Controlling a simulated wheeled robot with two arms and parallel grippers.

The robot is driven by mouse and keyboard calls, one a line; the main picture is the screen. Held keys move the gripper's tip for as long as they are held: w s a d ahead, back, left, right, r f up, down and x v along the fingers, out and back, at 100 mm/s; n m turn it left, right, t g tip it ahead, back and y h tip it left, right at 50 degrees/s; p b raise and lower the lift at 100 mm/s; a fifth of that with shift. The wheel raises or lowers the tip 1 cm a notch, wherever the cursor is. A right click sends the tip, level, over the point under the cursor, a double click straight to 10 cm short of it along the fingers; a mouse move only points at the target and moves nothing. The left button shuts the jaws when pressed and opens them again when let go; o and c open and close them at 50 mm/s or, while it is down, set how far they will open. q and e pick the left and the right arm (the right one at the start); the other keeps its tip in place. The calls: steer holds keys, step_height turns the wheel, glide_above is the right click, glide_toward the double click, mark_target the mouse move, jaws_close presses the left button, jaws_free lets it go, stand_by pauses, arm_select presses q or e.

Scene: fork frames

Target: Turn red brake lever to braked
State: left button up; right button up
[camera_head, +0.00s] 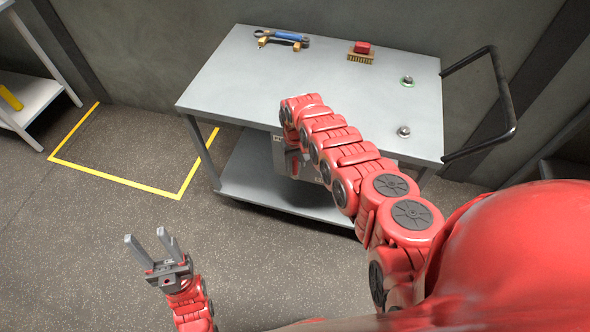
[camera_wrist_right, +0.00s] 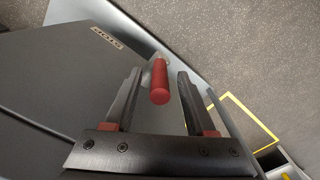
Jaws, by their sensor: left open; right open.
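The red brake lever (camera_wrist_right: 159,82) shows in the right wrist view as a short round red handle pointing toward the camera. My right gripper (camera_wrist_right: 158,76) is open, with one finger on each side of the handle and a visible gap to it. In the head view my right arm reaches to the cart's front edge and hides most of the lever area and the right gripper. My left gripper (camera_head: 148,235) is open and empty, above the floor at the lower left, well away from the cart.
The grey cart (camera_head: 235,85) has a lower shelf and a black push handle (camera_head: 507,95) at right. On its top lie a blue-handled tool (camera_head: 288,36), a brush with a red block (camera_head: 361,49), and two round knobs (camera_head: 407,81). A small label (camera_wrist_right: 107,38) sits beside the lever.

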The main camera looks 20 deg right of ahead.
steer(key=shift+f+b, duration=0.7)
steer(key=shift+f, duration=0.6)
jaws_close()
stand_by(0.5)
